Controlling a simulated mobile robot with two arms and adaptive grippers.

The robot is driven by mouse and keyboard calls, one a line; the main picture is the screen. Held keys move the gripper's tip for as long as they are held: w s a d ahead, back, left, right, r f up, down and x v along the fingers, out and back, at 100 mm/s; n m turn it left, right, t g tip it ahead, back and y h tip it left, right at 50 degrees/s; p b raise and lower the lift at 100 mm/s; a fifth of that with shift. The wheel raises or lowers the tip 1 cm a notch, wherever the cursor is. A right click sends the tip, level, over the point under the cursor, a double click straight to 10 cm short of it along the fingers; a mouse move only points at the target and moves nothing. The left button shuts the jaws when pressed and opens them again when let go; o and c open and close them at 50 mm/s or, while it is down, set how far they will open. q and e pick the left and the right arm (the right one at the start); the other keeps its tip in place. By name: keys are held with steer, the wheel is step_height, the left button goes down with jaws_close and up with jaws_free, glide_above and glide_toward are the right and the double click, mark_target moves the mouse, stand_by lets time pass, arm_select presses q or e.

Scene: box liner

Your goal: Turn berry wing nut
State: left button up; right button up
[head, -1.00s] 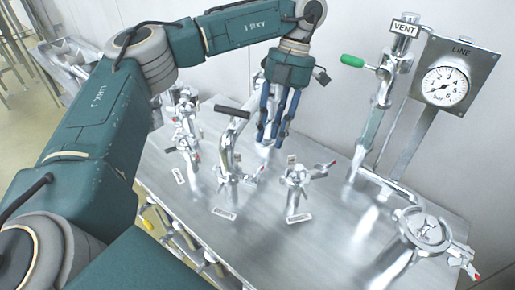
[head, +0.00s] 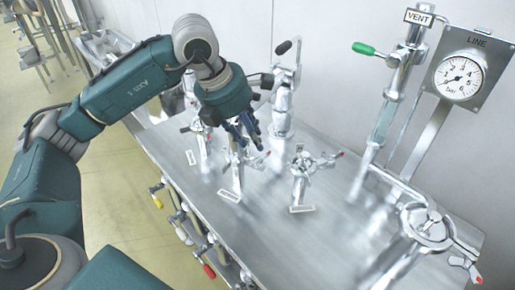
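My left gripper (head: 245,140) has dark blue fingers pointing down at the top of a metal fitting (head: 237,175) in the middle of the table. The fingers hide much of that fitting's top, and I cannot tell whether they touch it or how far apart they are. A similar fitting with a winged top (head: 300,178) stands to its right, and another (head: 199,140) stands to its left, partly covered. Each has a small white label in front, too small to read, so I cannot tell which is berry. My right gripper is not in view.
A tall black-handled valve (head: 285,95) stands behind the gripper. At right are a green-handled vent pipe (head: 385,100), a pressure gauge (head: 458,78) and a round clamped port (head: 427,228). Hose-like parts with coloured ends (head: 185,220) hang along the table's front edge.

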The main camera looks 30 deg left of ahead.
mark_target(259, 160)
arm_select(q)
steer(key=p+x, duration=0.1)
steer(key=x, duration=0.5)
steer(key=shift+d+f, duration=0.1)
steer(key=shift+c, duration=0.5)
jaws_close()
